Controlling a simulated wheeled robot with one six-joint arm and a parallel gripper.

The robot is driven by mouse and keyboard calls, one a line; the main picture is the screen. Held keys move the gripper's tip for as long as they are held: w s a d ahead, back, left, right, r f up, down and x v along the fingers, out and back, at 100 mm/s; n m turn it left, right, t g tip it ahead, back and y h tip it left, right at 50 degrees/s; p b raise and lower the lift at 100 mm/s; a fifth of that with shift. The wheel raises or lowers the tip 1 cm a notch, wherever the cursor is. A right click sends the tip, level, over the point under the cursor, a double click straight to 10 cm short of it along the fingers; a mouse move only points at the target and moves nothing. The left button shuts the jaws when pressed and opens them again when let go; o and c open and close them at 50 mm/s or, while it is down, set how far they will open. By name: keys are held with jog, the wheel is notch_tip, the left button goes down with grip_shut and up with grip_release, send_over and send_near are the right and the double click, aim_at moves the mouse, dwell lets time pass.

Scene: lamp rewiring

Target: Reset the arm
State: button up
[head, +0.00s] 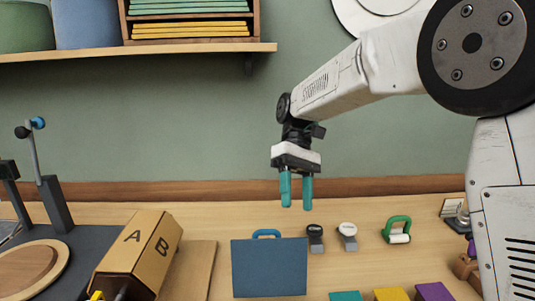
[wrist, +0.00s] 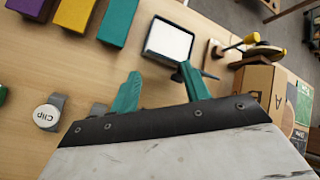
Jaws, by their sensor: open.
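My gripper (head: 296,206) hangs from my arm in the head view, its two teal fingers pointing down and parted with nothing between them. It is in the air above the wooden table (head: 375,270), apart from everything on it. In the wrist view my gripper's fingers (wrist: 160,72) also show spread and empty. A dark-rimmed tray with a white inside (wrist: 168,41) lies beyond the fingertips there.
Coloured blocks (head: 391,295) are at the front. A cardboard box (head: 137,257) stands left, near a round wooden base (head: 30,270). A shelf (head: 140,50) is above.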

jog(key=s+d+r+m+t, duration=0.2)
jog(key=s+d+r+t, duration=0.15)
jog(key=s+d, duration=0.3)
jog(key=s+d+f+m+t, duration=0.2)
jog(key=s+d+t, duration=0.1)
jog(key=s+d, duration=0.4)
jog(key=s+d+f+m+t, duration=0.3)
jog(key=s+d, duration=0.3)
jog(key=s, duration=0.5)
jog(key=shift+s+d+m, duration=0.2)
jog(key=shift+d+m, duration=0.1)
jog(key=shift+d, duration=0.1)
jog(key=shift+t, duration=0.25)
